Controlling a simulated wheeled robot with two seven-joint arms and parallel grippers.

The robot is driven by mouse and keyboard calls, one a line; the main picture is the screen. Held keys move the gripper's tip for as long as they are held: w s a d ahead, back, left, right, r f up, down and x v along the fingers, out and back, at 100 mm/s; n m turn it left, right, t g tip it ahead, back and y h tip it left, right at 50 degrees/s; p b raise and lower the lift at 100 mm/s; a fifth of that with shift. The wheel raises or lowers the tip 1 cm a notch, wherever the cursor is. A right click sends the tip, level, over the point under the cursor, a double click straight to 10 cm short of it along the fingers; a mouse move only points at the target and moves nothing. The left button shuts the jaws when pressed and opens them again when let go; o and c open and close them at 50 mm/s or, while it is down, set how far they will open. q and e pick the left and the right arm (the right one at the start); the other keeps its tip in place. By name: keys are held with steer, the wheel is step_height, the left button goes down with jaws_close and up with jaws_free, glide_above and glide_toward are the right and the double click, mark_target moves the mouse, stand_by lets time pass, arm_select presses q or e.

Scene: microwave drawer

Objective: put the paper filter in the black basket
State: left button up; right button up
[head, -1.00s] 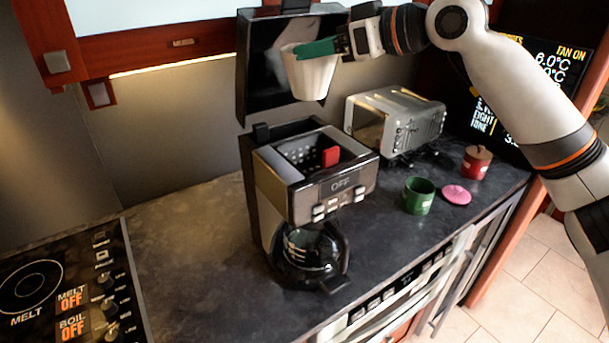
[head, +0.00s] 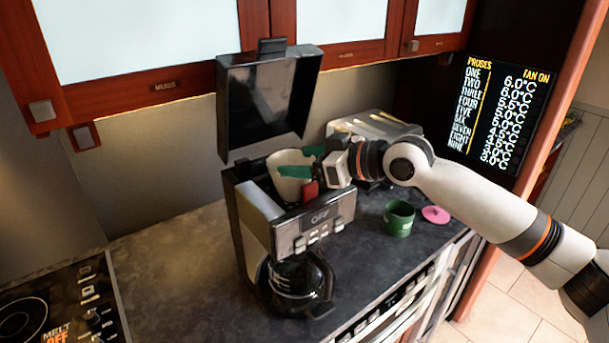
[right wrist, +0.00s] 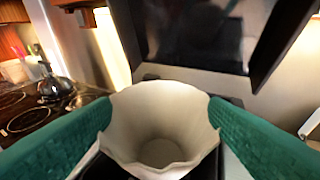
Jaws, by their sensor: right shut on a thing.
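The white paper filter (head: 289,186) is in the open top of the coffee maker, inside or just at the mouth of the black basket (head: 262,181). My right gripper (head: 304,168) has green fingers and is shut on the filter's rim. In the right wrist view the filter (right wrist: 160,138) stands upright with its mouth open between the two green fingers (right wrist: 157,122). How deep it sits in the basket is hidden. The coffee maker's lid (head: 268,98) stands open behind it. My left gripper is not in view.
A glass carafe (head: 295,280) stands under the coffee maker. A silver toaster (head: 370,124) is behind my right gripper. A green mug (head: 399,218) and a pink disc (head: 435,215) lie to the right. A stove (head: 65,305) is at the left; the counter between is clear.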

mark_target(332, 196)
step_height(332, 196, down, 4)
steer(key=shift+r+p, duration=0.15)
steer(key=shift+p, duration=0.75)
steer(key=shift+d+f, duration=0.1)
steer(key=shift+f, duration=0.15)
steer(key=o, duration=0.9)
steer(key=shift+o, duration=0.2)
steer(key=shift+f+b, duration=0.25)
steer(key=shift+b, duration=0.1)
steer(key=s+d+b, duration=0.1)
steer(key=d+b, duration=0.2)
steer(key=s+d+b, duration=0.1)
steer(key=d, duration=0.1)
steer(key=shift+s, duration=0.3)
steer(key=b+v, duration=0.2)
steer(key=v, duration=0.4)
steer(key=shift+r, duration=0.5)
